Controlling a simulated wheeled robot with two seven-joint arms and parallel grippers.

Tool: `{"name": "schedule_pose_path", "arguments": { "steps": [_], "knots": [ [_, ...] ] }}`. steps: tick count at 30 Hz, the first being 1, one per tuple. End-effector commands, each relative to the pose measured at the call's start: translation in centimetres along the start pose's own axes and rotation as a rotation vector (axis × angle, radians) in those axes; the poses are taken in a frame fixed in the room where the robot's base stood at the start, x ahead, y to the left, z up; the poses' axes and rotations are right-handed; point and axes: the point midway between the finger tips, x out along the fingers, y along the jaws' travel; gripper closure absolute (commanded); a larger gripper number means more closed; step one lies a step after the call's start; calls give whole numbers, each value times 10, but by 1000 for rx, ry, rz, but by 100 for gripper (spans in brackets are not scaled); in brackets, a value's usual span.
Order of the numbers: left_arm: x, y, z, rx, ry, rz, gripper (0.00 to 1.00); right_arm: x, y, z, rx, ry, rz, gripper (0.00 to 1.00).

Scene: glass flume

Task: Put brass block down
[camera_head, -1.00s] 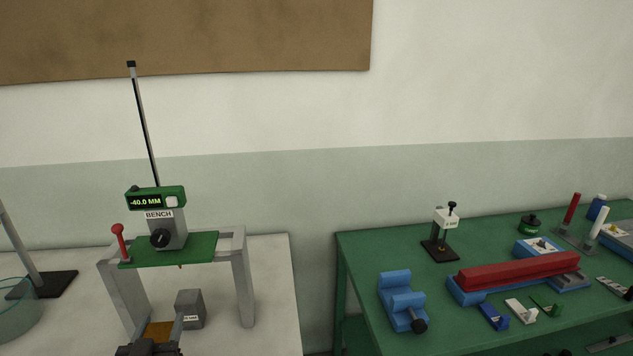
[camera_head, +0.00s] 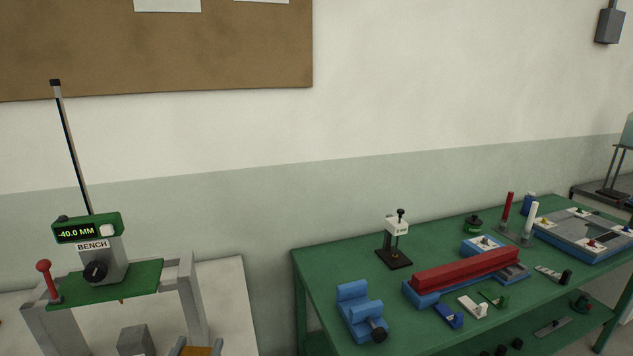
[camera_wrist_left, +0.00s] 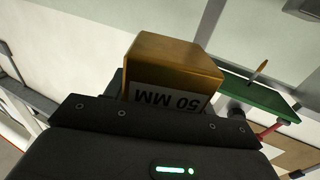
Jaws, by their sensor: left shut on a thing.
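The brass block (camera_head: 201,351) shows at the bottom edge of the head view, between the finger tips of my left gripper (camera_head: 197,347). In the left wrist view the brass block (camera_wrist_left: 172,68) is large, with an upside-down "50 MM" label on its face. My left gripper (camera_wrist_left: 165,105) is shut on it. In the head view the block is near the right leg of the grey gauge stand. Most of the left gripper is below the picture, and I cannot tell how high the block is held. My right gripper is in neither view.
The gauge (camera_head: 95,260), reading -40.0 MM, sits on a green plate across the stand. A grey block (camera_head: 136,341) is under it. The pale bench (camera_head: 231,310) has bare top to the right.

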Motion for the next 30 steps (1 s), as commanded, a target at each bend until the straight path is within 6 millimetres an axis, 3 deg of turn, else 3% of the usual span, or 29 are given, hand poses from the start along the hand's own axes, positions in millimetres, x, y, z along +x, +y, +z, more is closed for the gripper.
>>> {"name": "schedule_pose_path", "arguments": {
  "steps": [23,26,30],
  "knots": [
    [-1,-2,-2,2,5,-4,100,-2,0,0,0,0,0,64],
    [-2,-13,2,3,5,-26,100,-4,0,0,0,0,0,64],
    [-4,-48,14,5,3,-95,100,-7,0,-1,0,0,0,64]
  ]
}}
